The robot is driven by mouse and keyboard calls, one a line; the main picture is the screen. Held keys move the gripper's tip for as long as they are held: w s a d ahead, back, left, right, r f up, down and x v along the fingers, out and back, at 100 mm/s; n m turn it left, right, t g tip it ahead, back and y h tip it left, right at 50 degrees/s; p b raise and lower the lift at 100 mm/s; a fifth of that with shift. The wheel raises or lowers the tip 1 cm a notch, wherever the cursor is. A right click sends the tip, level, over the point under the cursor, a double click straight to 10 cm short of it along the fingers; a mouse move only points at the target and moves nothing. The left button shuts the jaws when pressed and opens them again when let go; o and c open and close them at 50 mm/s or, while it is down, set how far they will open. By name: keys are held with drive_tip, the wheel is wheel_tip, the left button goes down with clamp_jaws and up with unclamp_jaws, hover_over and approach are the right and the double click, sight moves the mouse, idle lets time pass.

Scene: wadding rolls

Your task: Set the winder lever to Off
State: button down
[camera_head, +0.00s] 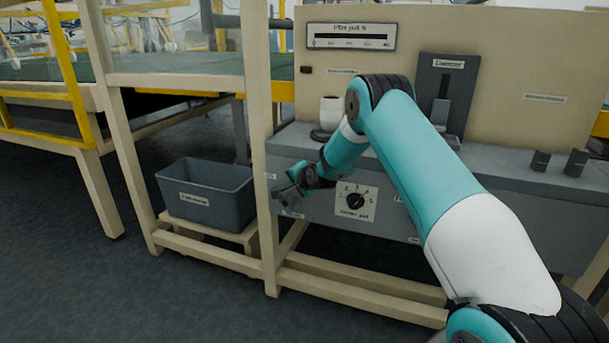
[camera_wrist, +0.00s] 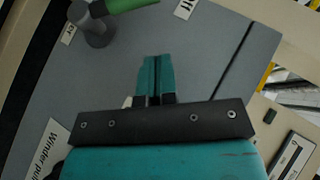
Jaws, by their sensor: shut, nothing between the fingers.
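The winder lever shows at the top left of the wrist view as a green handle (camera_wrist: 130,4) on a round grey pivot (camera_wrist: 97,28). The handle runs up and right from the pivot and leaves the frame, so its end is hidden. A white label ending in "ff" (camera_wrist: 184,9) is right of the handle, and another small label (camera_wrist: 68,31) is left of the pivot. My gripper (camera_wrist: 152,62) is shut and empty over the grey panel, apart from the lever. In the head view my gripper (camera_head: 284,196) is at the panel's left end; the lever cannot be made out there.
A label starting "Winder pull" (camera_wrist: 45,150) is on the panel. A dial (camera_head: 355,201) is right of my gripper. A grey bin (camera_head: 205,192) stands lower left on a low stand. A cream post (camera_head: 259,150) rises beside my gripper. A white cup-like thing (camera_head: 331,112) stands above on the ledge.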

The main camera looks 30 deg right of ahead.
drive_tip(key=v, duration=0.7)
drive_tip(key=shift+s+r+p, duration=0.3)
drive_tip(key=shift+r+p, duration=0.05)
drive_tip(key=shift+p, duration=0.05)
drive_tip(key=shift+a, duration=0.2)
drive_tip(key=s+a+r+n+g+y, duration=0.2)
drive_tip(key=s+a+r+n, duration=0.25)
drive_tip(key=a, duration=0.35)
drive_tip(key=s+a+r+n+g+y, duration=0.1)
drive_tip(key=s+a+r+n+g, duration=0.2)
drive_tip(key=s+a, duration=0.35)
drive_tip(key=s+a+r+n+g+y, duration=0.1)
drive_tip(key=s+a+r+n+y, duration=0.15)
drive_tip(key=s+a+r, duration=0.4)
drive_tip(key=s+a+r+n+g, duration=0.1)
drive_tip(key=s+a+n+g, duration=0.2)
drive_tip(key=s, duration=0.5)
drive_tip(key=s+a+n+g, duration=0.15)
drive_tip(key=s+n, duration=0.25)
drive_tip(key=s, duration=0.5)
drive_tip(key=s+a+r+n+g, duration=0.1)
drive_tip(key=s+a+n+g, duration=0.2)
drive_tip(key=s, duration=0.5)
wheel_tip(320, 180, up, 21)
drive_tip(key=n+t+p, duration=0.1)
drive_tip(key=p, duration=2.1)
drive_tip(key=shift+r+h, duration=0.2)
drive_tip(key=shift+h, duration=0.15)
